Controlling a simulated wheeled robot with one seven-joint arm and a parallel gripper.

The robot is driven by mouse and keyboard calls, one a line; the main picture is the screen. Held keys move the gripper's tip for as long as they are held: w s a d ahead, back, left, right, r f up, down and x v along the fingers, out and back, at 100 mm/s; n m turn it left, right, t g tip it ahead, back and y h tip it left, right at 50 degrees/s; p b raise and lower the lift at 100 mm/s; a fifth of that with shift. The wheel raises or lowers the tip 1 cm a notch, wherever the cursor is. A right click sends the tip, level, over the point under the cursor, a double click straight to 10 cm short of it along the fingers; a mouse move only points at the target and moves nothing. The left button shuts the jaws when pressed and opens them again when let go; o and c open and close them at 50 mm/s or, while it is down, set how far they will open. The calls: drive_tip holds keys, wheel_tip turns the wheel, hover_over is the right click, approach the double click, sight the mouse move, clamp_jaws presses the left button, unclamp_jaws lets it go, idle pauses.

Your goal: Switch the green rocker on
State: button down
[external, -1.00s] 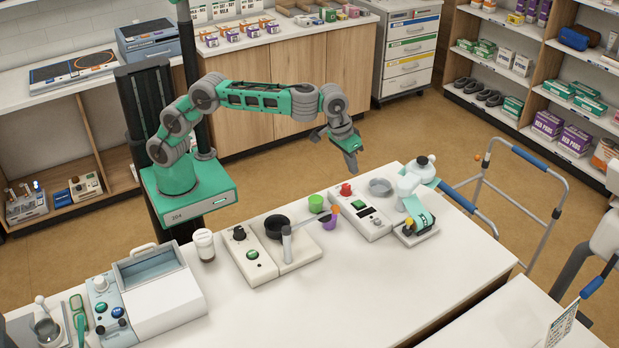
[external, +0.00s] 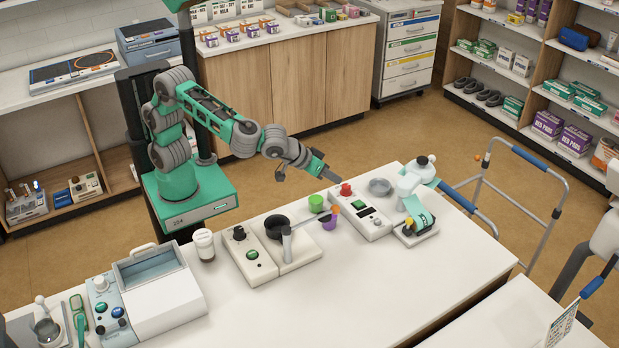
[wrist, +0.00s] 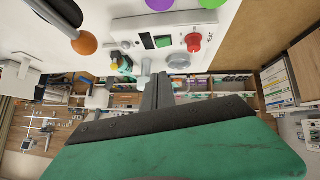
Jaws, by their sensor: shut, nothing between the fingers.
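I cannot tell which way the rocker is tipped. My gripper (external: 337,179) is shut and empty, up and to the left of the box in the external view, apart from it. In the wrist view its closed fingers (wrist: 158,92) point towards the panel, below the rocker in the picture.
A grey bowl (external: 380,187) stands beside the red knob. A white bottle-like device (external: 410,182) stands on the right. The front tabletop is clear.

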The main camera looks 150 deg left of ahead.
drive_tip(key=p, duration=0.2)
hover_over(359, 206)
drive_tip(key=s+d, duration=0.1)
drive_tip(key=d, duration=0.1)
wheel_tip(359, 206, down, 7)
drive_tip(key=shift+s+a+f, duration=0.1)
drive_tip(key=shift+a+f, duration=0.05)
drive_tip(key=shift+f, duration=0.05)
drive_tip(key=f, duration=0.2)
drive_tip(key=shift+w+f+p, duration=0.3)
drive_tip(key=shift+p, duration=0.05)
drive_tip(key=shift+w+f, duration=0.1)
drive_tip(key=shift+f, duration=0.4)
drive_tip(key=shift+f, duration=0.1)
drive_tip(key=shift+w+f+m+g, duration=0.3)
drive_tip(key=shift+f+m+g, duration=0.1)
drive_tip(key=shift+g, duration=0.2)
drive_tip(key=shift+s, duration=0.25)
